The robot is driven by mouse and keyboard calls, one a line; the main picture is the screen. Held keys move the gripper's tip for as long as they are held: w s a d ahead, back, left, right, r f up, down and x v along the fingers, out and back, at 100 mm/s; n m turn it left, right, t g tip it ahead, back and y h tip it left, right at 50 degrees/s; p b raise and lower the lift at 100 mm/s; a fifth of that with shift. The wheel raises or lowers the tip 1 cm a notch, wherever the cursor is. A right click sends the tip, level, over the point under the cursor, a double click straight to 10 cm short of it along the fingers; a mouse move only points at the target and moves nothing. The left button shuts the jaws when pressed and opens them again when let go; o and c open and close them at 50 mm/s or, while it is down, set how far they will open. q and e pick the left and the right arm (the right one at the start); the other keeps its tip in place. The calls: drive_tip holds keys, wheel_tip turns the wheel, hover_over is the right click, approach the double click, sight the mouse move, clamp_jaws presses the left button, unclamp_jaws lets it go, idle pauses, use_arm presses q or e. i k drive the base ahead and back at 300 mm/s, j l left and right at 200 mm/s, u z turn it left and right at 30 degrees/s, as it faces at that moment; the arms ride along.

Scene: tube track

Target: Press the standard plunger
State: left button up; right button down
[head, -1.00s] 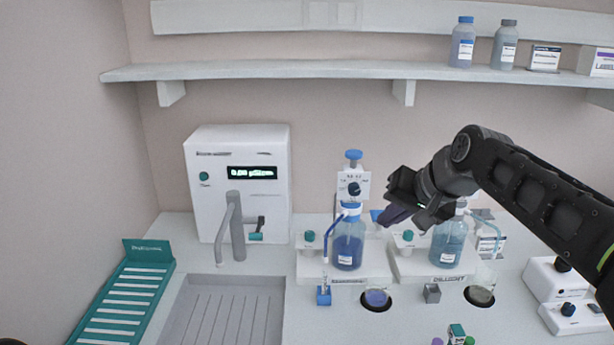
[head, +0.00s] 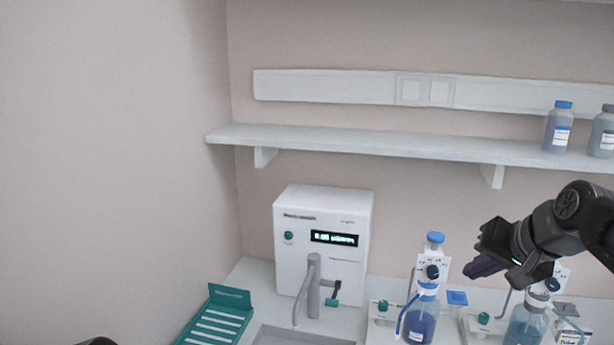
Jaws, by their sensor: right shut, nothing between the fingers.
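The left bottle dispenser stands on the counter with a blue plunger cap (head: 435,238) on top. Its white head (head: 432,268) has a dark knob, and its bottle (head: 420,322) holds blue liquid; the bottom is cut off by the frame. My right gripper (head: 475,267) is shut and empty, just right of this plunger and a little lower in the picture, apart from it. Behind it, a second dispenser bottle (head: 527,325) with paler liquid shows; the top of that dispenser is hidden by my gripper.
A white instrument (head: 325,250) with a lit display stands left, with a grey tap (head: 313,288) before it. A green rack (head: 222,315) lies at lower left. A shelf (head: 380,143) with bottles (head: 558,128) runs above. Space directly above the plunger cap looks clear.

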sight(436, 238)
drive_tip(key=k, duration=1)
